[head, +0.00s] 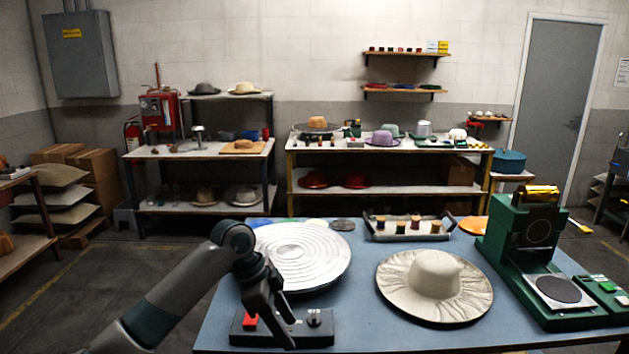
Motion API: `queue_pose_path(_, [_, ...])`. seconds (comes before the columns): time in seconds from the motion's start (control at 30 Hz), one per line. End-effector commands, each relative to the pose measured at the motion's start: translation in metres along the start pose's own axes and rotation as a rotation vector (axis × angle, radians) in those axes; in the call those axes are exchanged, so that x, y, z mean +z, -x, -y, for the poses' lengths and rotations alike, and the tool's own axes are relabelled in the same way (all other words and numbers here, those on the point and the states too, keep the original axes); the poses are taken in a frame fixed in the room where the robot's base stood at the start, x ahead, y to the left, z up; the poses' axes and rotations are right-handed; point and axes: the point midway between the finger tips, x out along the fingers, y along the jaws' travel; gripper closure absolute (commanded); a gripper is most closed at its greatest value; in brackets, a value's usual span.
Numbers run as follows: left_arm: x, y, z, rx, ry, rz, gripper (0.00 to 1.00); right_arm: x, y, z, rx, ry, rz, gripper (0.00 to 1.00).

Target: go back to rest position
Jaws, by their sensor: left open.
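My left gripper (279,318) comes in from the left on its arm and hangs over the front left of the blue table (370,327). It is open and empty, in front of a black control box (318,331) with a red button (250,321) and a dark knob. I cannot tell whether it touches the box. A wide-brimmed cream hat (434,274) lies on the table to its right, apart from it. My right gripper is not in view.
A round ridged white plate (305,256) sits behind the gripper. A green press (530,250) stands at the table's right. A tray (408,230) with several spools is at the back. Shelving with hats lines the far wall.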

Motion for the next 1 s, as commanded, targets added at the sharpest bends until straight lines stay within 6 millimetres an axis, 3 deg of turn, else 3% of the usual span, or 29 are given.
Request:
queue_pose_path(0.27, [0.011,-0.058,-0.034,-0.01,0.07,-0.022,0.5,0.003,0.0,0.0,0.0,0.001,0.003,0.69])
queue_pose_path(0.6, [0.041,-0.141,-0.106,-0.069,0.274,-0.071,0.5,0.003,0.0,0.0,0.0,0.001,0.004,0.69])
queue_pose_path(0.8, [0.066,-0.173,-0.153,-0.119,0.431,-0.091,0.5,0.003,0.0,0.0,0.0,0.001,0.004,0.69])
queue_pose_path(1.0, [0.098,-0.193,-0.202,-0.18,0.61,-0.096,0.5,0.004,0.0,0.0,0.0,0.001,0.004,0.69])
